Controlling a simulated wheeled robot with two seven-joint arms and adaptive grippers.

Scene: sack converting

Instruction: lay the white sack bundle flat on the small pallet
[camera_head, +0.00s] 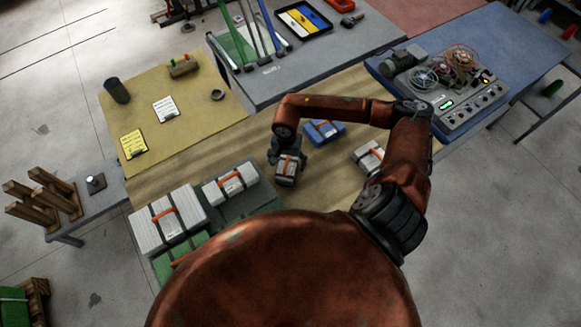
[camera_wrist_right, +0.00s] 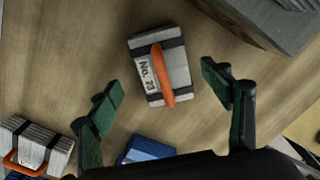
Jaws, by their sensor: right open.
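A white sack bundle with dark straps, an orange handle and a "No. 23" label (camera_wrist_right: 160,66) lies on the wooden table top in the right wrist view. In the head view this bundle (camera_head: 288,168) is partly covered by my right gripper (camera_head: 286,160). My right gripper is open and empty; its green fingers (camera_wrist_right: 165,93) point toward the bundle, one on each side of it, with gaps. The small pallet seems to be the grey-green platform (camera_head: 256,204) left of the gripper, with another white bundle (camera_head: 231,184) on it. My left gripper is out of view.
A blue bundle (camera_head: 324,131) and another white bundle (camera_head: 369,157) lie on the wooden table. A large white bundle (camera_head: 166,220) and a green one (camera_head: 183,249) stand at the left. A control panel box (camera_head: 455,109) sits at the right.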

